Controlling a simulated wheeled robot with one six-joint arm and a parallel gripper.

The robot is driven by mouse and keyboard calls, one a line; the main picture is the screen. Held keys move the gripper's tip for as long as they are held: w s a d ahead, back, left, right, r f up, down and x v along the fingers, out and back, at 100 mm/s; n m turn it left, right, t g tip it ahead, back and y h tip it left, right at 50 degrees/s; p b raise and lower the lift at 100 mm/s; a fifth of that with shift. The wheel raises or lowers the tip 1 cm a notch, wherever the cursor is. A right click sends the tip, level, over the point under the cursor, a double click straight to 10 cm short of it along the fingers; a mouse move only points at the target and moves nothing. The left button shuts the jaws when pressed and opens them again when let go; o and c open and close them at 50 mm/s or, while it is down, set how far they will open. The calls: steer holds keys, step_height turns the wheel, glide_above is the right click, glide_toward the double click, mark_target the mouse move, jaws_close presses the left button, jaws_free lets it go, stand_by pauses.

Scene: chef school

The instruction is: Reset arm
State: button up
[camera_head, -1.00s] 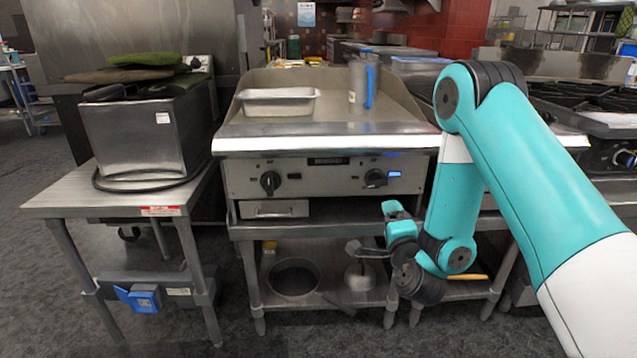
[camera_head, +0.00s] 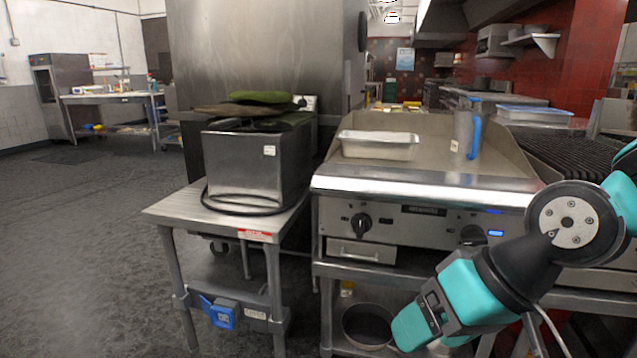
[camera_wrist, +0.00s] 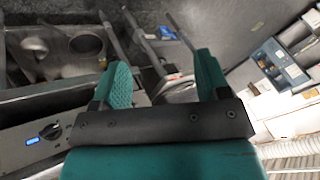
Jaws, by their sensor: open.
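My gripper (camera_head: 428,335) is teal and black and hangs low in front of the griddle's lower shelf, at the bottom right of the head view. In the wrist view my gripper (camera_wrist: 163,72) shows two teal fingers spread apart with nothing between them, so it is open and empty. My arm reaches in from the right edge of the head view, with a round grey joint cap facing the camera.
A steel griddle (camera_head: 400,190) holds a metal pan (camera_head: 378,150) and a clear pitcher (camera_head: 466,135). A boxy steel appliance (camera_head: 245,165) stands on a side table (camera_head: 180,212). A round pot (camera_head: 368,328) sits on the lower shelf. Open floor lies left.

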steer(key=s+d+r+n+g+h+p, duration=0.1)
steer(key=s+d+r+n+g+h, duration=0.15)
steer(key=s, duration=0.55)
step_height(320, 180, up, 21)
steer(key=p, duration=2)
steer(key=shift+a+n+y+p, duration=0.2)
steer(key=shift+n+y+p, duration=0.15)
steer(key=shift+w, duration=0.1)
steer(key=shift+c, duration=0.3)
